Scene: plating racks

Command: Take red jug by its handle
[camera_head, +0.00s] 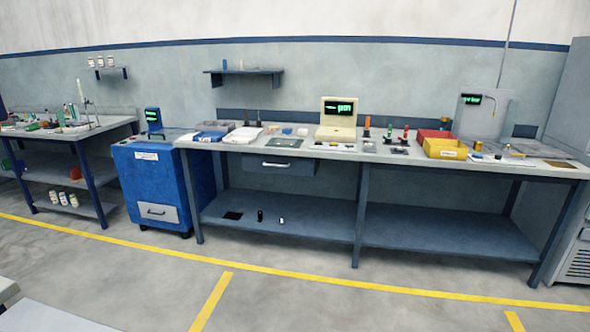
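No red jug can be made out for certain. A small red-orange object (75,174) stands on the middle shelf of the left bench (85,185); it is too small to tell its shape or whether it has a handle. A red bin (432,136) sits on the long workbench (300,152) behind a yellow bin (445,149). My gripper is not in view.
A blue cabinet (148,190) stands between the left bench and the long workbench. A cream monitor (337,119) and many small items crowd the long bench top. The grey floor (290,300) with yellow lines is clear in front.

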